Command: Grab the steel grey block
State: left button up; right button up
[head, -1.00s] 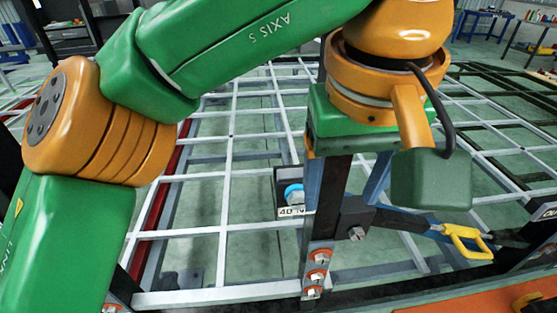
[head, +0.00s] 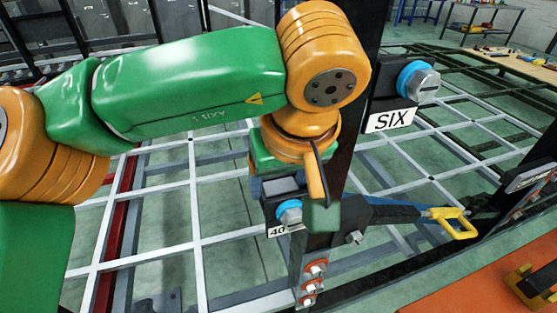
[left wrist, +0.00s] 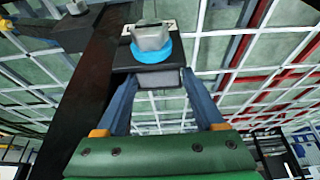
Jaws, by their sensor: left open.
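A grey block (head: 283,187) sits at a small dark block fixture (head: 268,212) on the dark frame post, beside a blue-ringed hex bolt (head: 289,211) and a plate starting with "40". My left gripper (head: 278,193) hangs pointing down over it, with its blue fingers partly hidden behind my wrist. In the left wrist view the open gripper (left wrist: 158,78) has a finger on each side of the grey block (left wrist: 160,101), with a gap visible around it. The dark fixture (left wrist: 148,58) and bolt (left wrist: 151,38) lie beyond it. My right gripper is not in view.
A dark upright post (head: 345,130) stands close to the right of my left gripper. A second blue-ringed bolt (head: 420,80) with a "SIX" plate is on it. A white grid frame (head: 215,235) extends behind and left.

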pick_arm(q)
jog(key=shift+s+d, duration=0.15)
jog(key=shift+d, duration=0.1)
jog(key=shift+c, duration=0.4)
jog(key=shift+a+r, duration=0.1)
jog(key=c, duration=1)
